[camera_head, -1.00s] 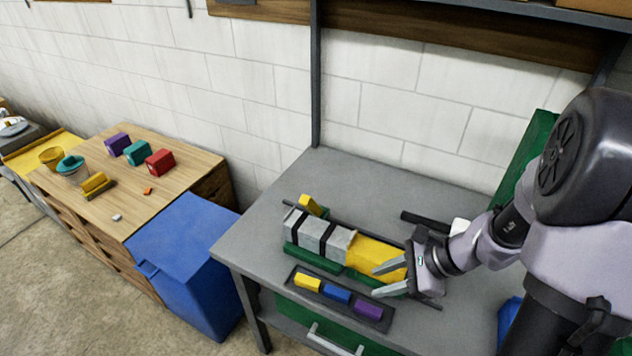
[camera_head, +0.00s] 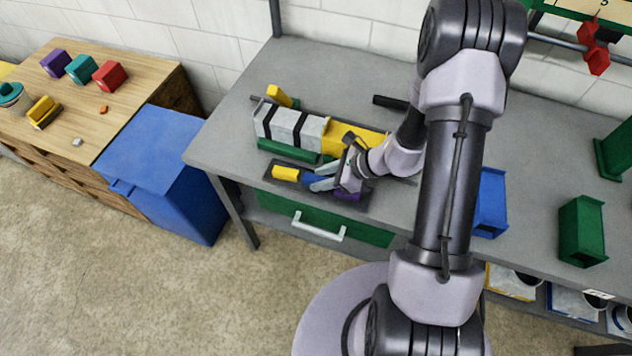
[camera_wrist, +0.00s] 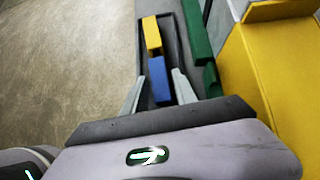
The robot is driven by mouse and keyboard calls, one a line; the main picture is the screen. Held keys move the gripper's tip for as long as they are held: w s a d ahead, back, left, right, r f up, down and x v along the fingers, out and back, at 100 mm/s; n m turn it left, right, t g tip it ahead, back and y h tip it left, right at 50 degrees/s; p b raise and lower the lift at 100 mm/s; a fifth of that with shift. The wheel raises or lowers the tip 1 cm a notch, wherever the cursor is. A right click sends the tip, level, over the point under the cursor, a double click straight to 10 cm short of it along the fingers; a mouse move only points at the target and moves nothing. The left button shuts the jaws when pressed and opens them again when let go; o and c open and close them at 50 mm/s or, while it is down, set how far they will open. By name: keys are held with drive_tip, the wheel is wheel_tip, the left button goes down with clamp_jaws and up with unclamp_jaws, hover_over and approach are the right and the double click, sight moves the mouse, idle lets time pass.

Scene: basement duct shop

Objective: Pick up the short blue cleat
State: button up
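The short blue cleat (camera_wrist: 160,88) lies in a dark tray (camera_head: 268,175) on the grey workbench. In the wrist view it shows between my two fingers, with a gap on each side. In the head view my fingers partly cover the blue cleat (camera_head: 309,180). My gripper (camera_head: 312,177) is open and low over the tray; its fingers also show in the wrist view (camera_wrist: 158,76). I cannot tell how far down they reach beside the cleat. A yellow cleat (camera_head: 285,173) lies to its left, and a purple one (camera_head: 347,196) is partly hidden to its right.
Behind the tray a grey-and-yellow duct-like piece (camera_head: 290,125) with black bands rests on a green base (camera_head: 287,150). A blue bin (camera_head: 165,165) stands left of the bench. A wooden cabinet (camera_head: 125,65) with coloured blocks is at the far left. The bench's back left is clear.

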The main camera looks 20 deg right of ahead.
drive_tip(key=shift+w+a+f, duration=0.15)
drive_tip(key=shift+a+f, duration=0.05)
drive_tip(key=shift+f, duration=0.05)
drive_tip(key=shift+r, duration=0.1)
clamp_jaws()
